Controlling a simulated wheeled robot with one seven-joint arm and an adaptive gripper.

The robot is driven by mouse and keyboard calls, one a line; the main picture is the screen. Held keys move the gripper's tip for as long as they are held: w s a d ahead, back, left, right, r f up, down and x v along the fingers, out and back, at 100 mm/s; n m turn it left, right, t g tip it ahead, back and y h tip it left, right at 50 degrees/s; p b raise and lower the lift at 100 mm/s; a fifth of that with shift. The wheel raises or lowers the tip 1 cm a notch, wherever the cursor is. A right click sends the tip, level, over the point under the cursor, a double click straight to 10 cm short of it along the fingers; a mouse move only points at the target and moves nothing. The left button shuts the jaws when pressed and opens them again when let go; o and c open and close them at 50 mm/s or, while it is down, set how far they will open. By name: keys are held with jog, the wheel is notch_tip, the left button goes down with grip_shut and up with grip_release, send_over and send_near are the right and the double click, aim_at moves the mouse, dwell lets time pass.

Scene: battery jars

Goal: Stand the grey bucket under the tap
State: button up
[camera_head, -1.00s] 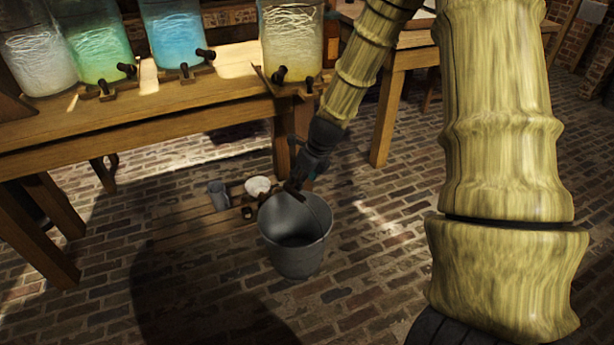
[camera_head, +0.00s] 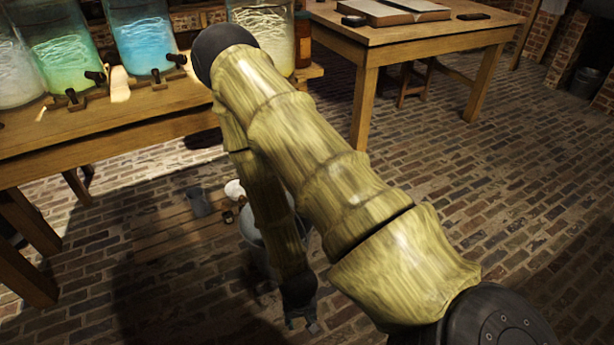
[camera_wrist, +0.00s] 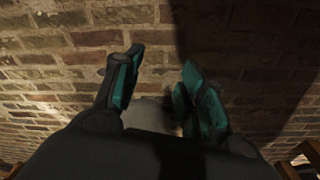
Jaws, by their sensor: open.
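The grey bucket (camera_head: 250,232) stands on the brick floor beside the low slatted board, and my arm hides most of it in the head view. My gripper (camera_head: 302,322) is low, on the near side of the bucket, apart from it as far as I can tell. In the wrist view its fingers (camera_wrist: 160,78) are spread with bricks between them. A pale grey patch below them is too dark to identify. Dark taps (camera_head: 98,77) and (camera_head: 178,58) stick out from the jars at the front of the bench.
The wooden bench (camera_head: 150,125) carries several glass jars, including a green one (camera_head: 60,50) and a blue one (camera_head: 145,40). A grey cup (camera_head: 199,202) and a white bowl (camera_head: 234,190) are on the slatted board (camera_head: 165,232).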

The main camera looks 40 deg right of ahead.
jog(key=s+a+f+n, duration=0.2)
jog(key=s+a+n, duration=0.2)
jog(key=s, duration=0.4)
jog(key=shift+a+n+g+y, duration=0.3)
jog(key=shift+n+g, duration=0.1)
jog(key=shift+n, duration=0.5)
